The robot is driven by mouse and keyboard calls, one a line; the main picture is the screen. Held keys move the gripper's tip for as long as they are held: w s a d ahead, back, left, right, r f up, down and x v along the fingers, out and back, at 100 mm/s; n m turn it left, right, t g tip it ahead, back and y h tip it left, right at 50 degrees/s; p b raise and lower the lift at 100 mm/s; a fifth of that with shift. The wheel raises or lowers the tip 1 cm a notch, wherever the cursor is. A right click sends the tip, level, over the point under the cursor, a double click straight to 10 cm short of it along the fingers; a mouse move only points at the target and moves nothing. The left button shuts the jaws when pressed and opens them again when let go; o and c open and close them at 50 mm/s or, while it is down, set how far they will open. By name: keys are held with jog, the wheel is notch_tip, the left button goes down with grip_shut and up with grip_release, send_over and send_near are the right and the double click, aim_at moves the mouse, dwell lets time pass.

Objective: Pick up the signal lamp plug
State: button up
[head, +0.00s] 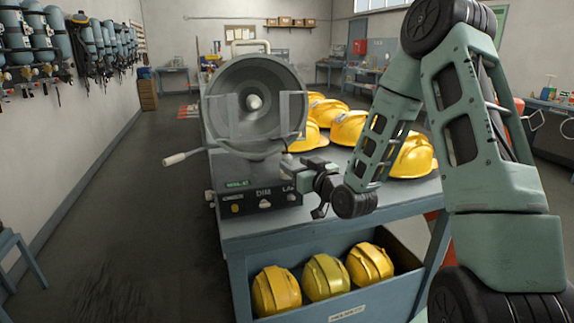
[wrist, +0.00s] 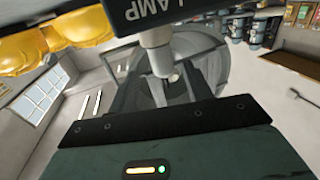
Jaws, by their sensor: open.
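The signal lamp (head: 255,105) has a large round grey dish on a dark control box (head: 240,208) at the near left end of the table. In the wrist view, a pale grey cylindrical plug (wrist: 157,45) sticks out of the black panel (wrist: 150,12) by the word LAMP. My gripper (head: 305,168) is at the right side of the box in the head view; its fingertips are hard to make out there. In the wrist view, my gripper (wrist: 160,88) is open, and the plug lies in line with the gap between its dark fingers. I cannot tell whether they touch it.
Several yellow helmets (head: 350,128) stand on the table (head: 330,212) right of and behind the lamp. More helmets (head: 325,277) fill the bin below. A lever handle (head: 175,159) juts left from the lamp. The floor (head: 150,230) to the left is mostly clear.

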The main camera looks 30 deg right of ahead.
aim_at(290, 161)
jog(key=w+p, duration=0.1)
jog(key=w, duration=0.3)
jog(key=shift+w+a+p, duration=0.15)
jog(key=shift+w+p, duration=0.1)
jog(key=shift+p, duration=0.05)
jog(key=shift+c, duration=0.3)
jog(key=c, duration=1)
jog(key=shift+r, duration=0.1)
